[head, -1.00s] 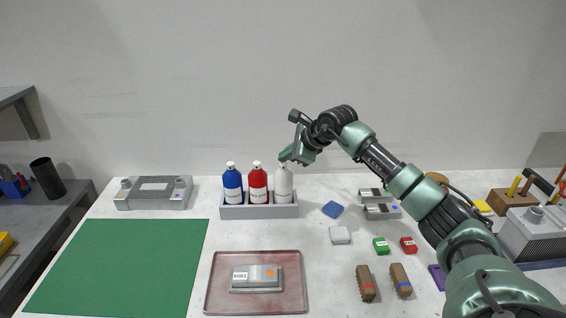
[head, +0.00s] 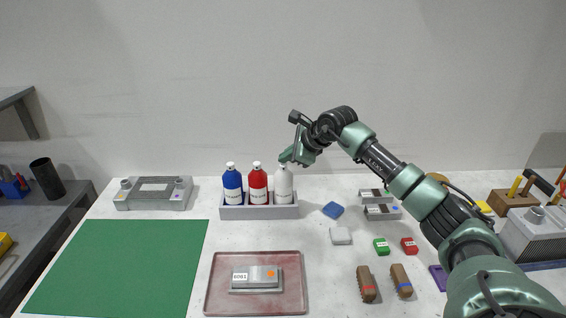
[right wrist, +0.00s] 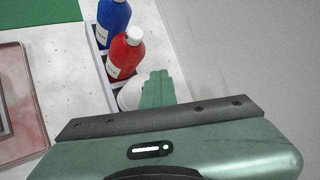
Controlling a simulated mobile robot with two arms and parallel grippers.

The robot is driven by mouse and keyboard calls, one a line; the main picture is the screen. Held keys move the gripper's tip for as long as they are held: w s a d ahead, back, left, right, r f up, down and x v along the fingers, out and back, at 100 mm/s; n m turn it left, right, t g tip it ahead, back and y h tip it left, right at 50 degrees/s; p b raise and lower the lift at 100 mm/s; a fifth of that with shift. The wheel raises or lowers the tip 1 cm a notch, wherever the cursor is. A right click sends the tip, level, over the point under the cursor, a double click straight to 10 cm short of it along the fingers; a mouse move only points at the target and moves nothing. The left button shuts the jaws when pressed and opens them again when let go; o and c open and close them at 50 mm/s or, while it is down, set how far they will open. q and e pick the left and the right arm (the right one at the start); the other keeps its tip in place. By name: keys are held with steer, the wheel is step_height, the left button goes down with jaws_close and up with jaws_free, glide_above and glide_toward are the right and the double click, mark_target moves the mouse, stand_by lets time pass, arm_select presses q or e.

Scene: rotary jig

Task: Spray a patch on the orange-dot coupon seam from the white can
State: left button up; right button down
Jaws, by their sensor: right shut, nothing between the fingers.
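The white can (head: 284,184) stands upright in a grey rack (head: 259,212), at the right of a red can and a blue can. My right gripper (head: 285,160) is shut and empty, its fingertips at the top of the white can. In the right wrist view the shut fingers (right wrist: 157,88) cover much of the white can (right wrist: 130,95). My left gripper is not in view.
The blue can (head: 232,186) and red can (head: 257,186) stand close beside the white one. A green mat (head: 120,268) is at left, a grey fixture (head: 153,193) behind it.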

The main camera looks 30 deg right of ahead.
mark_target(286, 166)
steer(key=shift+r+p, duration=1.95)
steer(key=shift+r, duration=1.05)
